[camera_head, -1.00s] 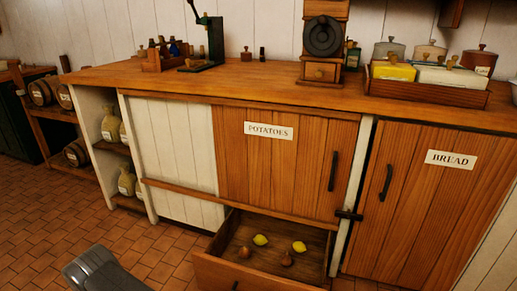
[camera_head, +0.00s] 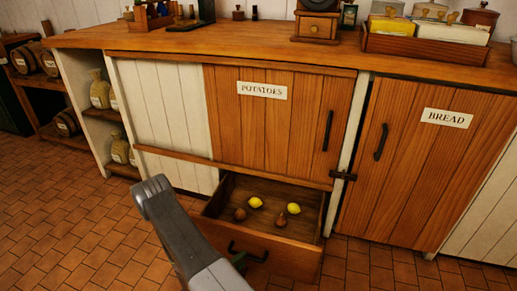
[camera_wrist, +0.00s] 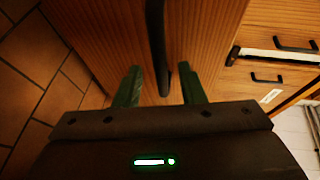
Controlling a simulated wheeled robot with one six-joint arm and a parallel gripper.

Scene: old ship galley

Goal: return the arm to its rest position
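My arm (camera_head: 172,215) reaches from the bottom of the head view, bent at a grey elbow. My gripper (camera_wrist: 161,75) has two green fingers standing apart in the wrist view, with nothing held between them. A dark bar handle (camera_wrist: 157,40) on a wooden front shows between and beyond the fingers; I cannot tell if they touch it. In the head view, a bit of green shows beside the black handle (camera_head: 248,252) of the open drawer, and the rest of the gripper is hidden by my arm.
The open drawer (camera_head: 285,255) juts out below the potatoes door (camera_head: 270,125), holding two lemons (camera_head: 255,202) and two brown round items (camera_head: 280,220). The bread door (camera_head: 430,170) is shut. Shelves with jars (camera_head: 100,90) stand left. The tiled floor (camera_head: 60,230) at left is clear.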

